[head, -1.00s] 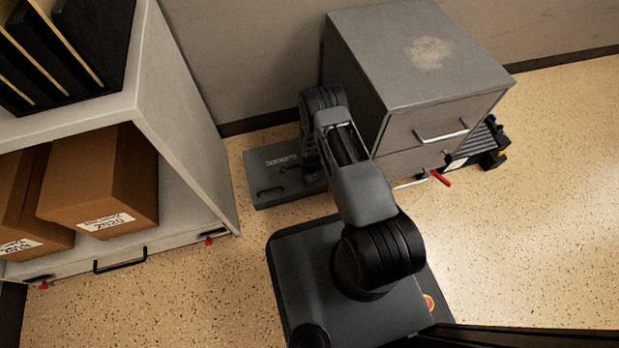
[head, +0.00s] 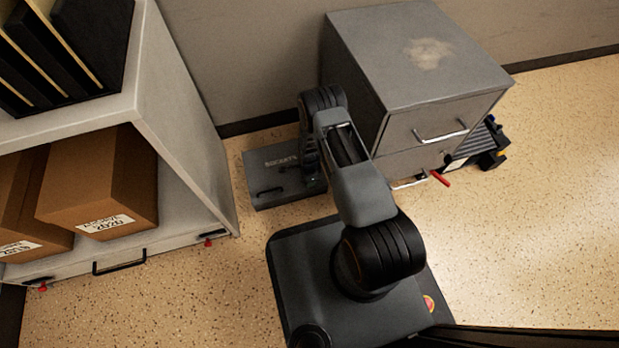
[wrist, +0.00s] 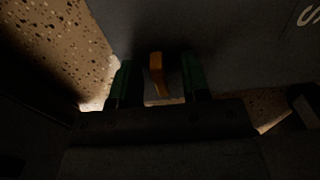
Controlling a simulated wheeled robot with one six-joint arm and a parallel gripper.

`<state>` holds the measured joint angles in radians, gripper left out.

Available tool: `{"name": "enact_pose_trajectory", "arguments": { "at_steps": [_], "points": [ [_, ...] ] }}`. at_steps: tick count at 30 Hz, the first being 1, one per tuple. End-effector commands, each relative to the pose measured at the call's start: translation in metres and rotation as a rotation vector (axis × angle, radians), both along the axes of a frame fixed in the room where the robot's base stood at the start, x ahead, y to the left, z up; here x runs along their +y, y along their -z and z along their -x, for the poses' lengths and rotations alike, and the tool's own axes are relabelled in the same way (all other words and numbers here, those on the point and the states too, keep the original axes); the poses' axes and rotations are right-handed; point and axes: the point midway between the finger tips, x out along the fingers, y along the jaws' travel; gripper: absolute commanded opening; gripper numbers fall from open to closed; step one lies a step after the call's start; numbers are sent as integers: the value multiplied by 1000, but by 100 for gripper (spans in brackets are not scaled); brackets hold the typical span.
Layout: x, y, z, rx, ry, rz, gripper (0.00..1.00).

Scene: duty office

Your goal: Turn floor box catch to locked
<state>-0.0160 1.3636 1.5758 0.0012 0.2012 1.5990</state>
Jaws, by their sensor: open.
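The floor box (head: 262,180) is a low dark grey box on the floor, between the shelf unit and the grey cabinet, with pale lettering and a black handle on top. In the wrist view its dark surface (wrist: 240,40) fills the upper part. A small orange-yellow catch (wrist: 156,66) sticks out from it. My gripper (wrist: 157,74) is open, its two dark green fingers on either side of the catch, with a gap showing on both sides. In the head view my arm hides the gripper and the catch.
A grey drawer cabinet (head: 400,60) stands close right of my arm, with a red lever (head: 440,178) low at its front. A shelf unit (head: 185,120) with cardboard boxes (head: 105,180) stands at left. Speckled floor (head: 540,230) is clear at right.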

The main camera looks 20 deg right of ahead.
Motion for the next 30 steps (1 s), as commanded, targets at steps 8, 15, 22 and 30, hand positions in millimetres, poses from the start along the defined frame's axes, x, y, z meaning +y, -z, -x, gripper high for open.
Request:
{"name": "enact_pose_trajectory", "arguments": {
  "at_steps": [8,15,22,30],
  "points": [
    [0,-20,0,0,0,0,42],
    [0,-71,-1,-2,0,0,42],
    [0,-111,0,0,0,0,42],
    [0,-135,0,0,0,0,42]
  ]
}}
